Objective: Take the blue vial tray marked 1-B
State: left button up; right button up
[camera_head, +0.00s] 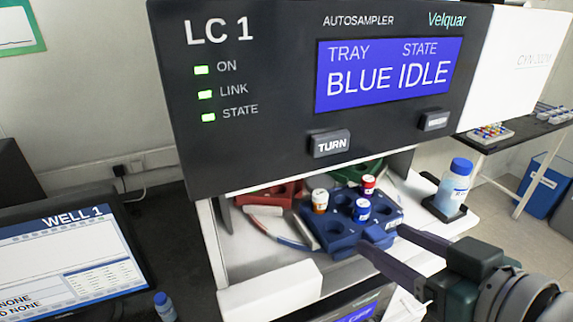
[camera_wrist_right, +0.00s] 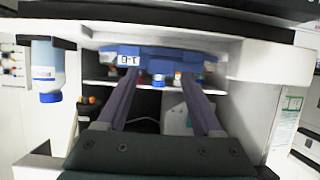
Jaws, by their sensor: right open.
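The blue vial tray (camera_head: 338,233) sits in the autosampler bay below the display panel. It holds a white-capped vial (camera_head: 320,201), a blue-capped vial (camera_head: 362,210) and a red-and-white one (camera_head: 368,185); some wells are empty. My right gripper (camera_head: 382,238) is open and empty, its fingertips near the tray's front right side. In the right wrist view, upside down, the blue tray (camera_wrist_right: 175,52) lies just beyond my open gripper fingers (camera_wrist_right: 160,76). A white label (camera_wrist_right: 128,60) shows on its front; I cannot read it surely. Whether the fingers touch the tray is unclear. My left gripper is not in view.
A red tray (camera_head: 270,194) and a green tray (camera_head: 352,171) stand behind. The autosampler panel (camera_head: 250,150) overhangs them, reading TRAY BLUE, STATE IDLE, with a TURN button (camera_head: 330,143). A blue-capped bottle (camera_head: 452,190) stands right of the bay. A monitor (camera_head: 75,260) is at left.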

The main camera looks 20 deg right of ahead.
jog(key=shift+x, duration=0.85)
jog(key=shift+c, duration=0.2)
grip_shut()
